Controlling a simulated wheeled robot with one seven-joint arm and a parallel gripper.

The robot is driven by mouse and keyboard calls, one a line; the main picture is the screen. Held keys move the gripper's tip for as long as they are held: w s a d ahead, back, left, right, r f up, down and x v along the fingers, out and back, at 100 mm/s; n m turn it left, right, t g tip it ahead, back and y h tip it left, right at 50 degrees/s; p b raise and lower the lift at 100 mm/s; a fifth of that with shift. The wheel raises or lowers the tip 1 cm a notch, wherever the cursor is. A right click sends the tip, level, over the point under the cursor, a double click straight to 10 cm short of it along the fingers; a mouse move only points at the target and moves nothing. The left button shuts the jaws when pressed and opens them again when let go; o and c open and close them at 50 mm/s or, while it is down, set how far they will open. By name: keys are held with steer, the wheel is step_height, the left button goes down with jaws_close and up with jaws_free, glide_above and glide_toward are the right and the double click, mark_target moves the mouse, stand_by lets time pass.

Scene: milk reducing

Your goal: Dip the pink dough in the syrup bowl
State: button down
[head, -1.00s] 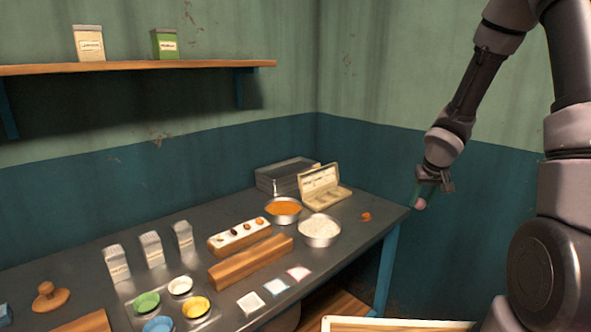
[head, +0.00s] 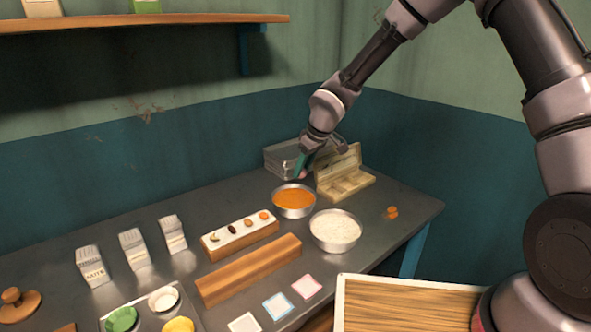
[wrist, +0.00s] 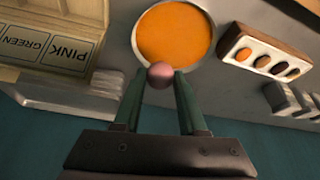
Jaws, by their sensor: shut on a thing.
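My gripper (head: 303,174) is shut on the pink dough, a small round ball. The dough (wrist: 160,75) shows between the fingertips in the wrist view; in the head view only a bit of pink (head: 301,175) shows at the fingertips. The syrup bowl (head: 294,213) is a metal bowl of orange syrup on the table. The gripper is above the table by the back side of this bowl. In the wrist view the syrup (wrist: 174,35) lies just beyond the dough, which overlaps the bowl's near rim. The dough appears to be above the bowl; the exact height is hard to tell.
An open box (head: 345,186) with compartments is right of the bowl, and a metal container (head: 282,158) behind it. A bowl of white flakes (head: 335,246) stands in front. A white holder (head: 240,238) with several small pieces and a wooden block (head: 250,270) lie left.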

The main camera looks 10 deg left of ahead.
steer(key=shift+n, duration=0.3)
steer(key=shift+s+a+f, duration=0.2)
steer(key=shift+a+f, duration=0.15)
steer(key=shift+f, duration=1.4)
steer(key=shift+s+a+f, duration=0.2)
steer(key=shift+a+f, duration=0.15)
steer(key=shift+f, duration=1.35)
steer(key=shift+s+a+f, duration=0.2)
steer(key=shift+a+f, duration=0.15)
steer(key=shift+f, duration=1.4)
steer(key=shift+f, duration=0.3)
steer(key=shift+r, duration=0.2)
step_height(320, 180, up, 7)
steer(key=shift+r, duration=0.15)
steer(key=shift+r, duration=2)
